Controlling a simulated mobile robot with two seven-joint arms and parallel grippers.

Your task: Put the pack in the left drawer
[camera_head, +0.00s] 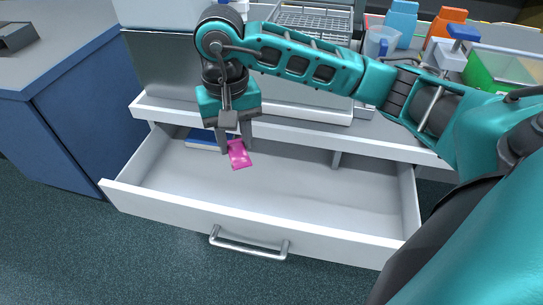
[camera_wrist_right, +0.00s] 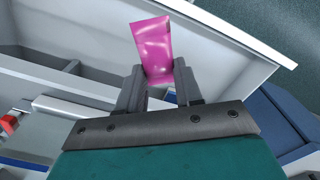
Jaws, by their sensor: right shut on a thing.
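The pack (camera_head: 239,154) is a small flat pink pouch. My right gripper (camera_head: 236,143) is shut on its upper end, and the pack hangs tilted below the fingertips, over the open drawer (camera_head: 310,190). The drawer is white, pulled out, with a grey bar handle on its front. In the right wrist view the pack (camera_wrist_right: 155,45) sticks out beyond the two fingers of the right gripper (camera_wrist_right: 160,88), with the drawer wall (camera_wrist_right: 225,40) behind it. I cannot tell the exact height of the pack above the drawer floor. My left gripper is not in view.
A blue and white item (camera_head: 202,139) lies at the back left of the drawer. Most of the drawer floor is bare. The counter above holds a wire rack (camera_head: 312,20), a blue bottle (camera_head: 401,20), an orange bottle (camera_head: 446,22) and a green bin (camera_head: 500,70). A blue cabinet (camera_head: 70,120) stands at left.

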